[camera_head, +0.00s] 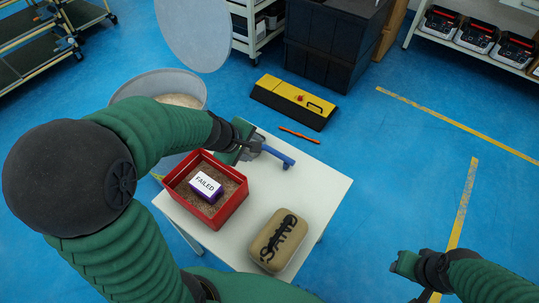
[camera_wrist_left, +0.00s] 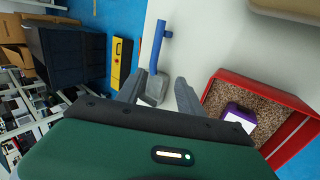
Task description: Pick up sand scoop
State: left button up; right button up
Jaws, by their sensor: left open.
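The sand scoop has a blue handle (camera_head: 278,156) with a crosspiece at its end and a grey scoop part (camera_wrist_left: 153,90). It lies on the white table (camera_head: 316,178) near the far edge, and the blue handle also shows in the left wrist view (camera_wrist_left: 158,46). My left gripper (camera_head: 250,150) is open at the grey end of the scoop. In the left wrist view, the grey part lies between or just under the two fingers; I cannot tell if they touch it. My right gripper (camera_head: 406,266) is at the lower right, away from the table; its jaw opening is unclear.
A red box (camera_head: 233,203) of brown grains holds a purple and white "FAILED" box (camera_head: 206,187). A tan block (camera_head: 278,240) with black lettering lies on the near table. A round bin (camera_head: 190,83) stands behind my left arm. An orange bar (camera_head: 300,134) is near the far edge.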

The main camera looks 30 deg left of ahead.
pick_arm(q)
jog(key=b, duration=0.3)
send_near(272, 151)
jog(key=x, duration=0.2)
jog(key=b+x, duration=0.1)
jog(key=s+x, duration=0.1)
jog(key=x, duration=0.1)
jog(key=shift+w+f, duration=0.2)
jog(key=shift+f, duration=0.35)
jog(key=shift+w+f+b, duration=0.15)
jog(key=shift+f+b, duration=0.1)
jog(key=shift+b, duration=0.05)
jog(key=shift+w+f, duration=0.25)
jog(key=shift+w, duration=0.05)
jog(key=x, duration=0.2)
jog(key=b+x, duration=0.1)
jog(key=x, duration=0.1)
jog(key=shift+w+d+r, duration=0.1)
jog(key=shift+w+d, duration=0.15)
jog(key=shift+w, duration=0.15)
jog(key=shift+a+r, duration=0.1)
pick_arm(e)
notch_tip(272, 151, down, 6)
jog(key=d, duration=0.1)
jog(key=shift+f, duration=0.2)
jog(key=shift+s, duration=0.15)
pick_arm(q)
jog(key=shift+a, duration=0.1)
jog(key=c, duration=0.5)
grip_shut()
